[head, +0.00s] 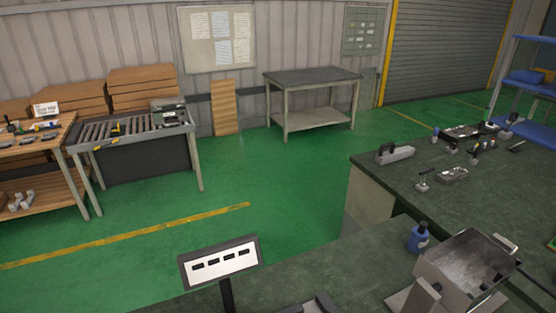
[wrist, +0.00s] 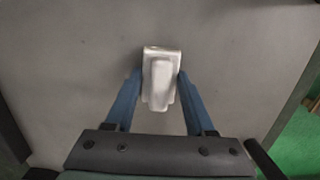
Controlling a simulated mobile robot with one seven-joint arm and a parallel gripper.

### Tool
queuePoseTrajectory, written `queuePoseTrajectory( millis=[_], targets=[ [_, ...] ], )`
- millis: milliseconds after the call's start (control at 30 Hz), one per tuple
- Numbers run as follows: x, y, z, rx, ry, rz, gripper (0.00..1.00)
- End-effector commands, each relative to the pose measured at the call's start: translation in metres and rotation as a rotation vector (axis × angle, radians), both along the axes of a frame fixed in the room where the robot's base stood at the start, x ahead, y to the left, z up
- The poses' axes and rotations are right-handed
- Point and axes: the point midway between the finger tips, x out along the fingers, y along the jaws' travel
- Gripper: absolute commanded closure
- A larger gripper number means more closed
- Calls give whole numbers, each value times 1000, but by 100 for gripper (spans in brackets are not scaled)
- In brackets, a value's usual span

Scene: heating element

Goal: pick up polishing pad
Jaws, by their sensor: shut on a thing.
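In the wrist view, a pale, whitish-silver piece (wrist: 160,80) with a raised tapered middle sits between the two blue fingers of my gripper (wrist: 160,75). The fingers touch or nearly touch its sides, and my gripper is shut on it. It looks like the polishing pad, though its face is not clear. Whether it rests on the grey surface (wrist: 70,65) or hangs just above it, I cannot tell. My gripper does not show in the head view.
In the wrist view, the grey surface is bare around the piece, with green floor (wrist: 298,140) past its right edge. A grey table (head: 313,77) stands empty behind.

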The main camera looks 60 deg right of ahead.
Motion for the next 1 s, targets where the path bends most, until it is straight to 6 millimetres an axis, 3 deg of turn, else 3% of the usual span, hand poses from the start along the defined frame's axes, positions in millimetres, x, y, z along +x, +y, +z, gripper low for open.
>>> queuePoseTrajectory(
  millis=[33, 100, 567, 1000],
  targets=[
    [0, 0, 0, 0, 0, 0, 89],
    [0, 0, 0, 0, 0, 0, 100],
    [1, 0, 11, -1, -2, 0, 100],
    [1, 0, 80, -2, -3, 1, 100]
  ],
)
